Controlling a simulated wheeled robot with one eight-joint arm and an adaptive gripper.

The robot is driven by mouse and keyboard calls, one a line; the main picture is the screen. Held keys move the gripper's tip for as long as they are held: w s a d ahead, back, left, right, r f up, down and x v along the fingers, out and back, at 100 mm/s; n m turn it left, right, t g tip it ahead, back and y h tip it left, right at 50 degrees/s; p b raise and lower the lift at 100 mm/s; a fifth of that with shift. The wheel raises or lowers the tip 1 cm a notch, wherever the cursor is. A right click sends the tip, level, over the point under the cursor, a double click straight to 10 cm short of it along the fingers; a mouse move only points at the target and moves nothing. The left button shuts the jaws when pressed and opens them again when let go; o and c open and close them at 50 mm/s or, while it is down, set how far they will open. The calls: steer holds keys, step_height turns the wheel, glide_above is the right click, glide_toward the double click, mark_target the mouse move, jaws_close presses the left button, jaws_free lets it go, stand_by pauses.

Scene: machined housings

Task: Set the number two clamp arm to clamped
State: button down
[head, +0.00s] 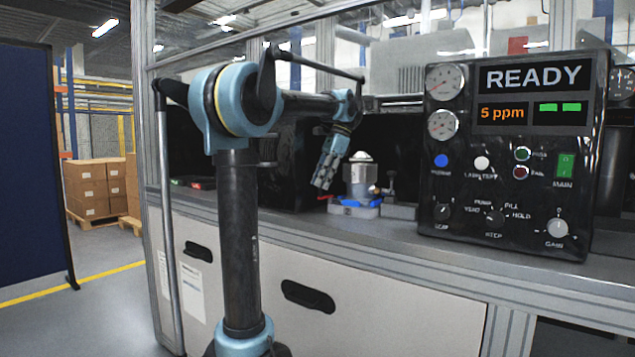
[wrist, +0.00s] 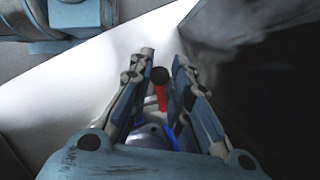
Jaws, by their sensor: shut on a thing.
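My gripper (head: 321,183) points down over the bench at the left side of a silver machined housing (head: 360,174). The housing sits on a blue and white fixture (head: 354,209). In the wrist view, a red clamp arm (wrist: 161,97) with a dark round knob stands between the two fingers of my gripper (wrist: 165,62). The fingers are shut on it, with the knob near the fingertips. The silver housing also shows in the wrist view (wrist: 150,138), partly hidden by my gripper. No number can be read on the clamp arm, and its exact angle is hard to tell.
A black test panel (head: 510,150) reading READY stands right of the fixture. A small dark upright part (head: 391,184) stands just right of the housing. The bench front edge (head: 420,262) runs below. Boxes (head: 97,190) on a pallet stand far left.

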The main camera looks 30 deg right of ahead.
steer(key=shift+s+d+n+g+h, duration=0.15)
steer(key=shift+s+d+n+g, duration=0.35)
steer(key=shift+n, duration=1.05)
steer(key=shift+s+d+n+g+h, duration=0.1)
steer(key=shift+s+d+n+g, duration=0.4)
steer(key=shift+n, duration=1)
steer(key=shift+s+d+n+g+h, duration=0.2)
steer(key=shift+n+g, duration=0.5)
steer(key=shift+n, duration=0.85)
steer(key=c, duration=1.5)
jaws_free()
steer(key=shift+s, duration=0.1)
step_height(320, 180, up, 10)
